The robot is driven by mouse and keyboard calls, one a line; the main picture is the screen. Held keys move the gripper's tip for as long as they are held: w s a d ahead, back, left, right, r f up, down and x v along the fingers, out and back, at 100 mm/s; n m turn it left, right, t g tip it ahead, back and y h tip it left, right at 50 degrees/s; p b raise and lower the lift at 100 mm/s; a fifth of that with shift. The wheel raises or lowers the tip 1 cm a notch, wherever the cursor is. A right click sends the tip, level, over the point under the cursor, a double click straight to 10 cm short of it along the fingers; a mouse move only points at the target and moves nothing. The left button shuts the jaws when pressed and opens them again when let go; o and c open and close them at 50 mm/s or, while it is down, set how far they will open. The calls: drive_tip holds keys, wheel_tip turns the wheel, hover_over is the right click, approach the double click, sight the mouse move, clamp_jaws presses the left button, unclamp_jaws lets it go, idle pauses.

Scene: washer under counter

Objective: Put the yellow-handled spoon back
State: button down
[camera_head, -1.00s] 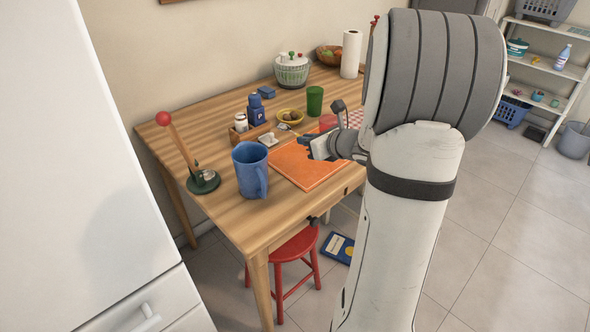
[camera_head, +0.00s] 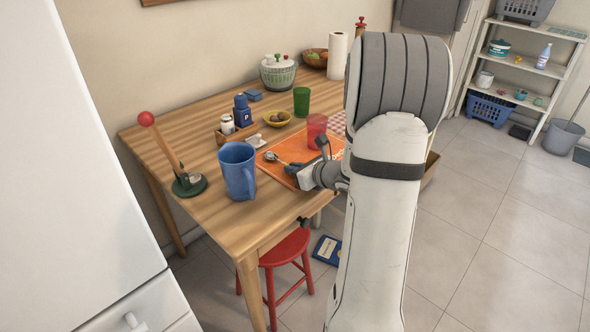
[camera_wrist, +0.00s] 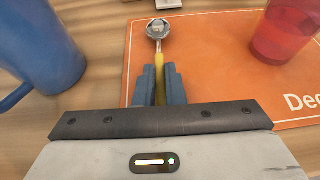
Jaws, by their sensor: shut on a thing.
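The yellow-handled spoon (camera_head: 271,157) shows at the left part of the orange mat in the head view. In the wrist view the spoon (camera_wrist: 158,30) points away from me, its metal bowl at the far end. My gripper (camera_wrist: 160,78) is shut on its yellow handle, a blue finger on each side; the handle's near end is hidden. In the head view my gripper (camera_head: 293,169) is low over the mat's front left. I cannot tell whether the spoon touches the mat.
The orange mat (camera_head: 275,174) has a red cup (camera_head: 316,127) on it. A blue mug (camera_head: 238,171) stands left of my gripper. Behind are a wooden caddy (camera_head: 228,138), a small white item (camera_head: 254,141), a yellow bowl (camera_head: 277,119) and a green cup (camera_head: 301,101).

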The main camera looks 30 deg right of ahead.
drive_tip(key=shift+f, duration=0.15)
drive_tip(key=c, duration=1.5)
unclamp_jaws()
drive_tip(key=shift+s+d+r, duration=0.15)
drive_tip(key=shift+s+r, duration=0.05)
drive_tip(key=shift+s, duration=0.1)
drive_tip(key=v, duration=0.3)
drive_tip(key=p+v, duration=0.1)
drive_tip(key=v, duration=0.3)
drive_tip(key=shift+s+a, duration=0.1)
drive_tip(key=shift+a, duration=0.1)
